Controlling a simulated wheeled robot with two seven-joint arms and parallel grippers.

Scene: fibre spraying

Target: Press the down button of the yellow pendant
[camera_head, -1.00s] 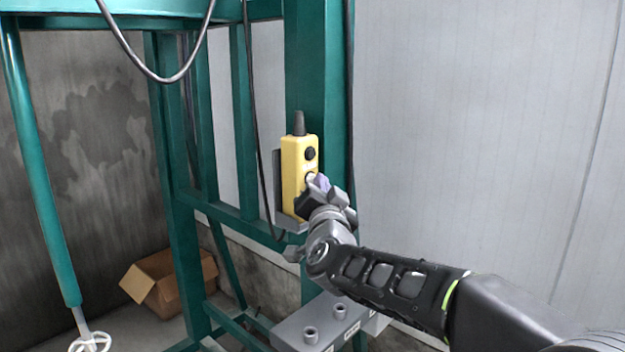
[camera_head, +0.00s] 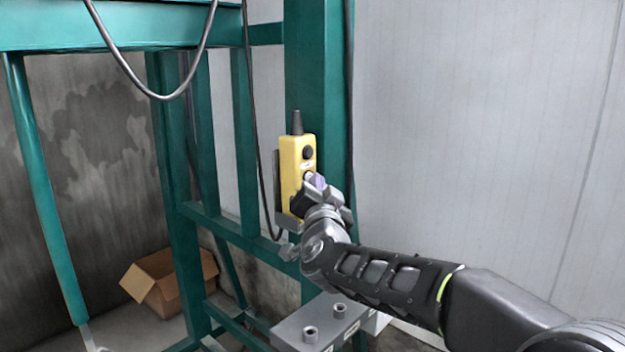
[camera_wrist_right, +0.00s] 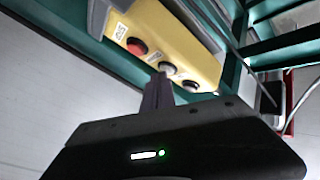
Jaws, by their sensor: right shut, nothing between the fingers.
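The yellow pendant (camera_head: 290,174) hangs upright in a grey holder on a green post in the head view. A black button (camera_head: 307,153) is near its top, with a pale button (camera_head: 308,175) below. In the wrist view the pendant (camera_wrist_right: 178,38) lies slanted, with a red button (camera_wrist_right: 137,46), a pale middle button (camera_wrist_right: 167,68) and a third button (camera_wrist_right: 190,86). My right gripper (camera_head: 316,181) is shut and empty. Its fingertips (camera_wrist_right: 160,78) are right at the pale middle button; I cannot tell whether they touch it. The gripper hides the pendant's lower part in the head view.
The green frame (camera_head: 318,70) surrounds the pendant, and a dark cable (camera_head: 260,150) hangs to its left. A grey block with bolts (camera_head: 318,325) lies below my right arm. An open cardboard box (camera_head: 168,283) is on the floor. A pale wall (camera_head: 470,130) stands at right.

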